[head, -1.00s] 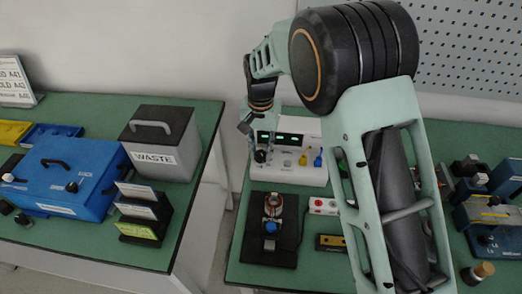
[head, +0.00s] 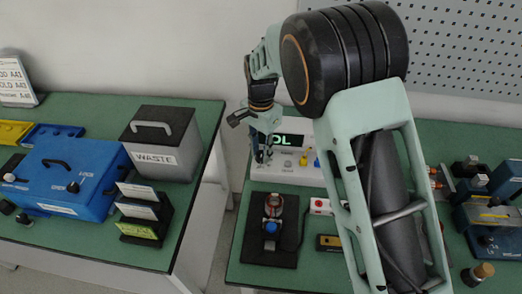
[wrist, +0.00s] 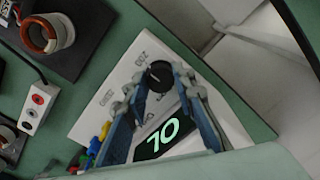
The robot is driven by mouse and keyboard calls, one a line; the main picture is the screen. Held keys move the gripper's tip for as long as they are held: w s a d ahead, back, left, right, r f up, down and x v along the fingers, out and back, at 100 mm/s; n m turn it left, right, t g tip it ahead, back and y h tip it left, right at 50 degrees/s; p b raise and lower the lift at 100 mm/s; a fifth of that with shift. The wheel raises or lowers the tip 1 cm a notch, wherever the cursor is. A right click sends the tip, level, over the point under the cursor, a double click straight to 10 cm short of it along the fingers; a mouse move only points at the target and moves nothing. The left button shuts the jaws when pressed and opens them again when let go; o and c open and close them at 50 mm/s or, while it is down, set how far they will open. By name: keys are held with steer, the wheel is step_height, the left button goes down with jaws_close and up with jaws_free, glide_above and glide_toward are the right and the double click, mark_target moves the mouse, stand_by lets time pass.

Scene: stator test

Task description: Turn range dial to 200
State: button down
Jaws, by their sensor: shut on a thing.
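The white meter (head: 291,174) stands at the back of the right bench, with a lit display (head: 288,140) that reads OL. In the wrist view the display (wrist: 158,138) appears upside down. The black range dial (wrist: 158,75) sits on the meter's face, with small printed labels (wrist: 140,52) around it, too small to read surely. My gripper (wrist: 161,80) is shut on the dial, one finger on each side. In the head view my gripper (head: 264,153) is at the left of the meter's front and mostly hides the dial.
A copper-wound stator (head: 273,204) rests on a black base in front of the meter. A socket block (wrist: 37,106) is beside it. A gap separates the left bench with the waste bin (head: 160,142).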

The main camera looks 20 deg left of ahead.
mark_target(261, 154)
steer(key=shift+w+r, duration=0.1)
steer(key=c, duration=1.9)
jaws_free()
step_height(261, 154, up, 12)
